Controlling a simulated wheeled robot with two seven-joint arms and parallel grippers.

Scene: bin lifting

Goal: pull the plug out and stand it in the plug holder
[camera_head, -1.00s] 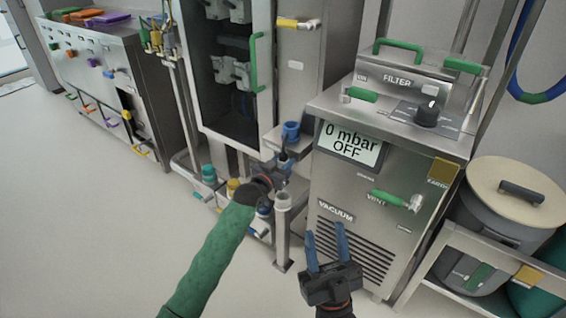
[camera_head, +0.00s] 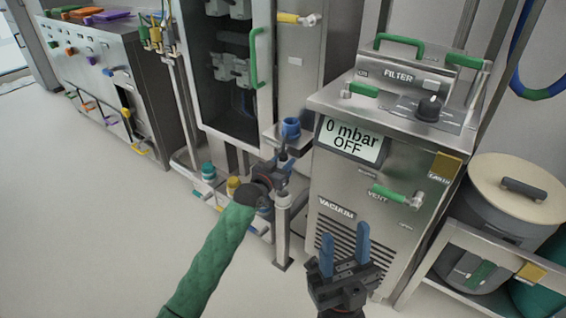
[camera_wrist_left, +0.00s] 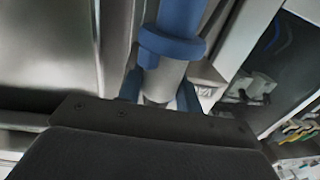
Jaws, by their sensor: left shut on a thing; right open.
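My left gripper (camera_head: 282,165) is shut on the plug, in front of the steel cabinet and close above a metal post. In the left wrist view the plug (camera_wrist_left: 165,75) has a blue upper part, a blue collar and a pale grey lower part between the blue fingers; its lower end is hidden. The upright post (camera_head: 283,230), which looks like the plug holder, stands on the floor; its top is partly covered by the gripper. I cannot tell whether the plug touches it. My right gripper (camera_head: 345,240) is open and empty, before the vacuum unit.
The vacuum unit (camera_head: 345,190) reads 0 mbar, OFF, and stands right of the post. A blue cup-like part (camera_head: 291,128) sits on a small steel ledge behind my left gripper. A lidded bin (camera_head: 500,215) is at right. The floor at left is clear.

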